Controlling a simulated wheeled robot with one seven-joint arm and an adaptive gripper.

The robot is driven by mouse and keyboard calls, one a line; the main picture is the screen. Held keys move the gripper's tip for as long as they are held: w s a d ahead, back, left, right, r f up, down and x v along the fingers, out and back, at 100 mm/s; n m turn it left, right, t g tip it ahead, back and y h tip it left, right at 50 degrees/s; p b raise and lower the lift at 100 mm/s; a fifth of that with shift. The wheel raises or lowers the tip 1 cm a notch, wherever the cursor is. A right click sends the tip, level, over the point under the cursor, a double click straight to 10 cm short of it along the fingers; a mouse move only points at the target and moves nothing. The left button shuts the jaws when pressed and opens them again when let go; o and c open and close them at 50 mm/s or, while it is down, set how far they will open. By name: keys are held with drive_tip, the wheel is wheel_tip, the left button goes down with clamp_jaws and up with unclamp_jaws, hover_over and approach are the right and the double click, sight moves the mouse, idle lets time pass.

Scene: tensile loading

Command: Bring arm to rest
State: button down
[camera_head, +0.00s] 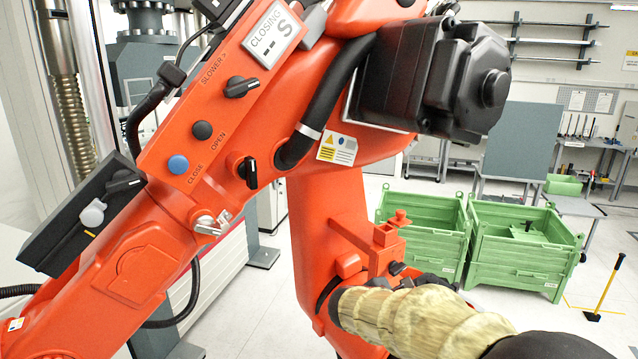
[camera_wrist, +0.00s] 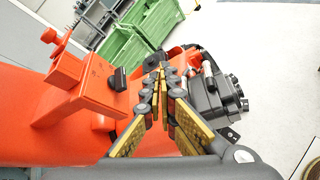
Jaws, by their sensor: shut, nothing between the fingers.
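My gripper (camera_wrist: 158,68) shows in the wrist view. Its black and gold fingers converge to tips that meet near the upper middle, and nothing is held between them. In the head view I cannot make out the fingertips. A large orange arm structure fills much of the head view, runs diagonally from lower left to the top, and hides what lies behind it. A tan padded sleeve with a black end lies across the lower right. In the wrist view, orange blocks stand close on the left of the fingers.
Behind, a testing machine's threaded screw (camera_head: 66,95) and grey crosshead parts (camera_head: 143,62) stand at left. Two green crates (camera_head: 425,212) (camera_head: 515,272) stand on the floor at right. Pale floor (camera_head: 250,320) shows between.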

drive_tip(key=s+f+m+g+y+b, duration=0.1)
drive_tip(key=s+f+m+g+y, duration=0.3)
drive_tip(key=s, duration=0.6)
drive_tip(key=s+f+m+g+h+b, duration=0.1)
drive_tip(key=s+f+m+b, duration=0.1)
drive_tip(key=s+m, duration=0.55)
drive_tip(key=s+a+m+t+y+b, duration=0.1)
drive_tip(key=s+a+m+y+b, duration=0.1)
drive_tip(key=s, duration=0.8)
drive_tip(key=s+a+f+m+y+b, duration=0.1)
drive_tip(key=s+a+m+y+b, duration=0.2)
drive_tip(key=s, duration=0.7)
drive_tip(key=shift+m+t+y+b, duration=0.5)
drive_tip(key=shift+m+b, duration=0.55)
drive_tip(key=shift+m, duration=0.6)
